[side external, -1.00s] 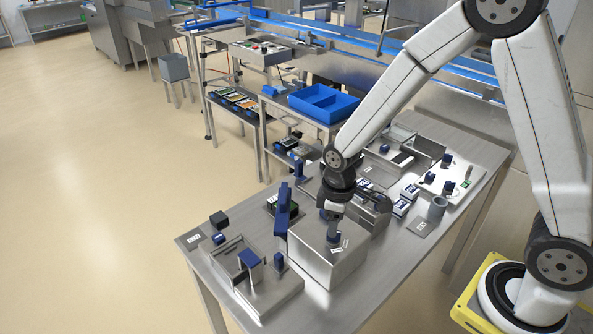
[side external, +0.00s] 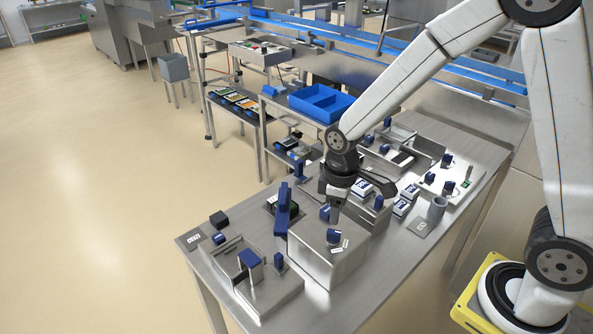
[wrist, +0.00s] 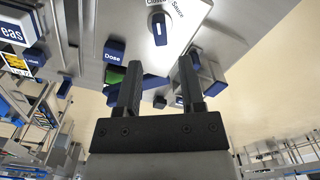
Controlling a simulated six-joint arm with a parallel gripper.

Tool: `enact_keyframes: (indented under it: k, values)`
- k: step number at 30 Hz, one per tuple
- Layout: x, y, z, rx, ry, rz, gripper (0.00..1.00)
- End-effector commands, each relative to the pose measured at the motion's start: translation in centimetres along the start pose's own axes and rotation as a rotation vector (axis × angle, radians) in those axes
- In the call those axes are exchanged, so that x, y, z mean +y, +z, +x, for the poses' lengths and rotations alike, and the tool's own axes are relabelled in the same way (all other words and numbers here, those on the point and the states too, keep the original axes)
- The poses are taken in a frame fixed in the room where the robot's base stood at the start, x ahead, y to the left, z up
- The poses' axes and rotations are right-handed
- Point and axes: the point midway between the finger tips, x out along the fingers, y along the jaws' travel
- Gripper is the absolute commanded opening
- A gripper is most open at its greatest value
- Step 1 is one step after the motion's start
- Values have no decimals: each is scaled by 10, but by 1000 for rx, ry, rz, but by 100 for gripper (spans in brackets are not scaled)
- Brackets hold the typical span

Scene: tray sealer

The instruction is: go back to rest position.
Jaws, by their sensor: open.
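My gripper (side external: 335,212) is above the steel box (side external: 322,262) on the table, with its fingers pointing down. In the wrist view my gripper (wrist: 162,82) shows two dark fingers spread apart with nothing between them. A blue knob (side external: 333,236) stands on top of the steel box, just below the fingers and apart from them. The knob (wrist: 160,29) also shows in the wrist view, on a pale plate with lettering that is partly cut off.
A tall blue lever (side external: 283,210) stands left of the box. A steel fixture with blue parts (side external: 262,285) is at the front left. A blue tray (side external: 320,102) is behind.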

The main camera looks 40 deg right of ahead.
Motion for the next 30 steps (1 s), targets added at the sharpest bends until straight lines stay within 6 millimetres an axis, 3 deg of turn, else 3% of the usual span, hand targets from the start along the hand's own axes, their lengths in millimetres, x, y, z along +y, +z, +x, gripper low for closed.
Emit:
enact_keyframes:
  k: [7, 21, 30]
  values:
    - [0, 17, -10, 46, 19, 106, 50]
    - [-7, 78, -29, 208, 58, 475, 50]
    - [-8, 85, -30, 225, 59, 517, 50]
